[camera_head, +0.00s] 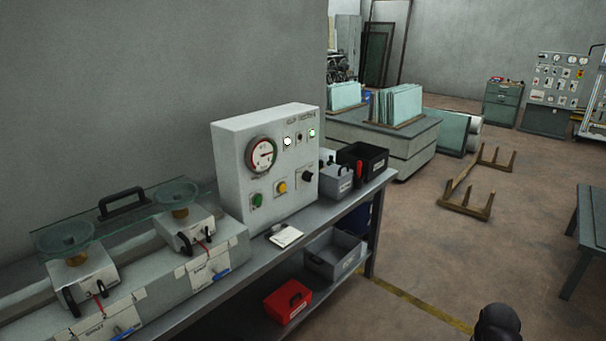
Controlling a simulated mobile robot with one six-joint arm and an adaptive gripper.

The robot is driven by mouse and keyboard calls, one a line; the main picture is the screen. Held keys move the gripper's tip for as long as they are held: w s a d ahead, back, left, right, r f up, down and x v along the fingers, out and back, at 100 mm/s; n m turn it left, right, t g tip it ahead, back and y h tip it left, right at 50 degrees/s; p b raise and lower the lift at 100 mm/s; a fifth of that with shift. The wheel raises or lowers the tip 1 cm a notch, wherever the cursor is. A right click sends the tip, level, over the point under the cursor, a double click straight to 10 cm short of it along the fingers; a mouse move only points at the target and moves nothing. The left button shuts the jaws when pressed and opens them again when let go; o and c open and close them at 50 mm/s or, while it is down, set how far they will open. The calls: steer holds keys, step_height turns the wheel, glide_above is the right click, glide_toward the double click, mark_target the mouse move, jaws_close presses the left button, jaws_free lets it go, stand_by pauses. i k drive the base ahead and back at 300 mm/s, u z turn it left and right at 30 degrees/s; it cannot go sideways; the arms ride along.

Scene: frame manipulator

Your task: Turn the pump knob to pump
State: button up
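A white control box (229,150) stands on the grey workbench against the wall. Its front panel carries a round gauge (262,154) with a red rim, small indicator lights, a green button (257,200) and a yellow button (281,187). A black rotary knob (308,176) sits at the panel's lower right and looks like the pump knob. Its label and exact setting are too small to read. One light (312,133) at the upper right glows green. My gripper does not show; only a dark rounded part, probably of my arm, shows at the bottom right edge, far from the box.
Suction-cup fixtures (76,264) and a glass sheet with a black handle (122,203) occupy the bench's left. A notepad (285,235) lies before the box. Grey and black bins (362,160) stand right of it. A red case (288,301) is below.

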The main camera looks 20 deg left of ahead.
mark_target(307, 176)
steer(key=u, duration=0.15)
steer(key=i, duration=0.65)
steer(key=u, duration=0.85)
steer(key=i, duration=0.5)
steer(key=u, duration=0.2)
